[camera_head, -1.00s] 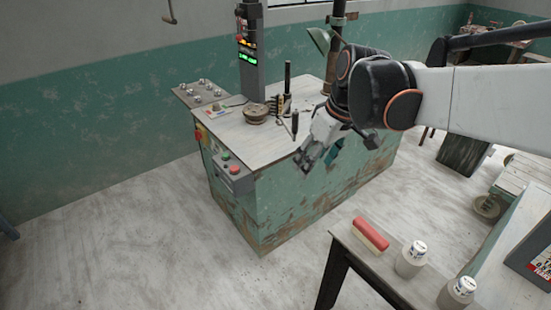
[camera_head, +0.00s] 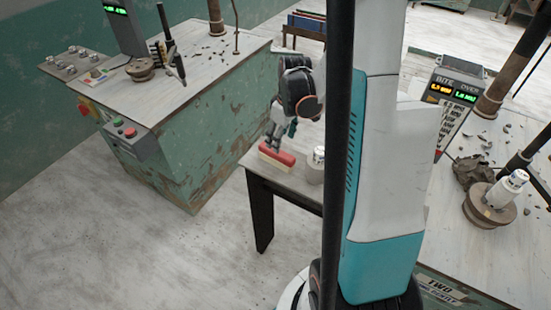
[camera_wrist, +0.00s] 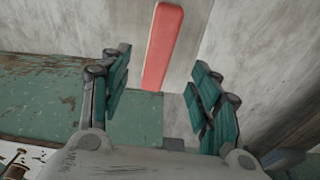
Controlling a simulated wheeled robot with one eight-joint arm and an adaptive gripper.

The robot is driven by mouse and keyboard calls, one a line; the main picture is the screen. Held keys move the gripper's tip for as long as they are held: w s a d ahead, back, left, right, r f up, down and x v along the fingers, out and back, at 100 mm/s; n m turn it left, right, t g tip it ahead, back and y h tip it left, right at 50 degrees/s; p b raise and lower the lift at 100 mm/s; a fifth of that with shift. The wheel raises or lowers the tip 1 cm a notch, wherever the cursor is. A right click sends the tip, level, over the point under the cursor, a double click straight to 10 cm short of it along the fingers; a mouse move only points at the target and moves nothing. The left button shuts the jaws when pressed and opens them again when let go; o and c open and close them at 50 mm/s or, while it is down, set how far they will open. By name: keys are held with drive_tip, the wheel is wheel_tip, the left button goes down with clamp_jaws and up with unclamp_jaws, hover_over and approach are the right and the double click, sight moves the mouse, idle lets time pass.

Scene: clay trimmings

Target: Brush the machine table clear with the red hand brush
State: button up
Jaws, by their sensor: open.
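The red hand brush (camera_head: 277,155) lies on the small side table (camera_head: 300,181), red back up with a pale edge below. My gripper (camera_head: 278,138) is just above it in the head view. In the wrist view my gripper (camera_wrist: 160,65) is open, with the red brush (camera_wrist: 163,45) showing between and beyond its two fingers; contact cannot be told. The left green machine table (camera_head: 200,62) has small dark scraps on its far part. A second machine table (camera_head: 445,225) at right bears dark scraps and a grey-brown lump (camera_head: 470,172).
A white-lidded jar (camera_head: 315,168) stands beside the brush. Another jar (camera_head: 508,187) is on a round plate on the right machine. A control screen (camera_head: 453,92) rises there. A button box (camera_head: 125,132) juts from the left machine. The floor at left is clear.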

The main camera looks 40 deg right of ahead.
sight(277, 157)
drive_tip(key=f+b, duration=0.1)
drive_tip(key=f, duration=0.2)
drive_tip(key=w+f+b, duration=0.1)
drive_tip(key=f, duration=0.1)
drive_tip(key=f+b, duration=0.1)
drive_tip(key=f, duration=0.2)
drive_tip(key=shift+w+a+f, duration=0.15)
drive_tip(key=shift+w+f, duration=0.15)
drive_tip(key=shift+w, duration=0.05)
drive_tip(key=shift+r, duration=0.1)
drive_tip(key=c, duration=1.2)
